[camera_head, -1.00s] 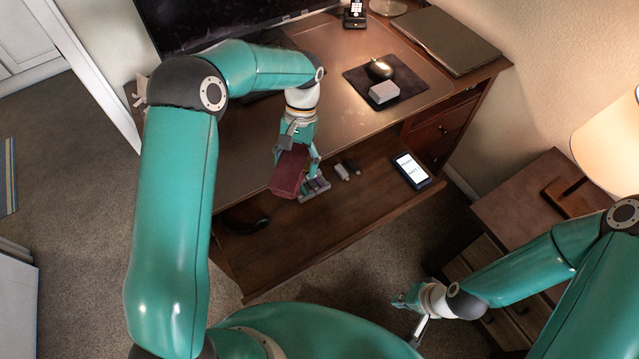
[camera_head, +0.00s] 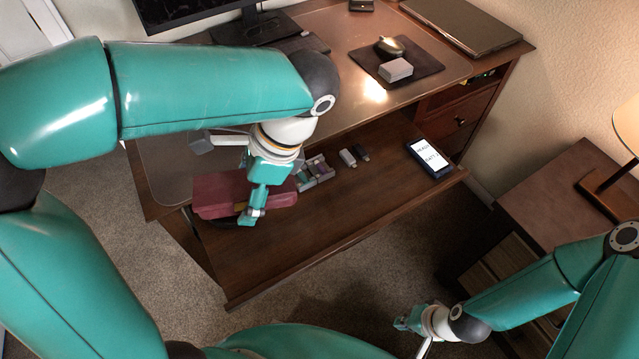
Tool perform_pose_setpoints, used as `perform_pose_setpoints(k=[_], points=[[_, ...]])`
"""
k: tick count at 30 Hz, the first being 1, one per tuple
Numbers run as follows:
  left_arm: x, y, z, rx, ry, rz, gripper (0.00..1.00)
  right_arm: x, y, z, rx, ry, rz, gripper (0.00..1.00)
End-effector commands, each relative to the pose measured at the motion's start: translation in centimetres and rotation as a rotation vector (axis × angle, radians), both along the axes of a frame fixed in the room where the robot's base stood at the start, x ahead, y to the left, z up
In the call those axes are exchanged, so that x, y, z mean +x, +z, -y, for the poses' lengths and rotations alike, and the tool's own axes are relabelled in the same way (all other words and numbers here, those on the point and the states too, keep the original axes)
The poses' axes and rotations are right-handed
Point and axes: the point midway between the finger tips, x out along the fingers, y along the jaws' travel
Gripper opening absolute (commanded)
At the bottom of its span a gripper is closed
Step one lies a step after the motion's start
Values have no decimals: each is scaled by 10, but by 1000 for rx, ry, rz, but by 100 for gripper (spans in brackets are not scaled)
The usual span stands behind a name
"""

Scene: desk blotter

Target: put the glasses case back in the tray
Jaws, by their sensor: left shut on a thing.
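The maroon glasses case (camera_head: 222,192) is a long box in the middle of the camera_head view. My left gripper (camera_head: 251,212) points down and is shut on it. The case is over the left part of the pulled-out brown wooden tray (camera_head: 330,215) under the desk top; I cannot tell whether it touches the tray. My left forearm and wrist cover part of the scene behind the case. My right gripper (camera_head: 416,328) is low at the right, away from the desk; its fingers are too small to tell open or shut.
A small grey compartment holder (camera_head: 318,172) is just right of the case. A dark object shows partly under the case. The tray's front middle is bare.

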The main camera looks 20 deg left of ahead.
Motion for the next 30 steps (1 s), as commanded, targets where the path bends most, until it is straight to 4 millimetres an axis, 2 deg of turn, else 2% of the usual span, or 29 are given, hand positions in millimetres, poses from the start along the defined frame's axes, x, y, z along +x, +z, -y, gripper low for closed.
perform_pose_setpoints(k=[1, 7, 10, 14, 24, 30], points=[[-4, -3, -1, 2, -21, -1, 39, 0, -6, 0, 0, 0, 0, 0], [-9, -5, -3, 8, -47, -8, 39, 0, -8, 0, 0, 0, 0, 0], [-9, -16, -3, 9, -45, -9, 39, 0, -11, 0, 0, 0, 1, 0], [-9, -46, -4, 11, -45, -13, 39, 0, -19, 0, 0, 0, 0, 0], [-9, -134, -4, 9, -44, -12, 39, 0, -40, 0, 0, 0, 0, 0], [-8, -157, -3, 8, -44, -7, 39, 0, -44, 0, 0, 0, 0, 0]])
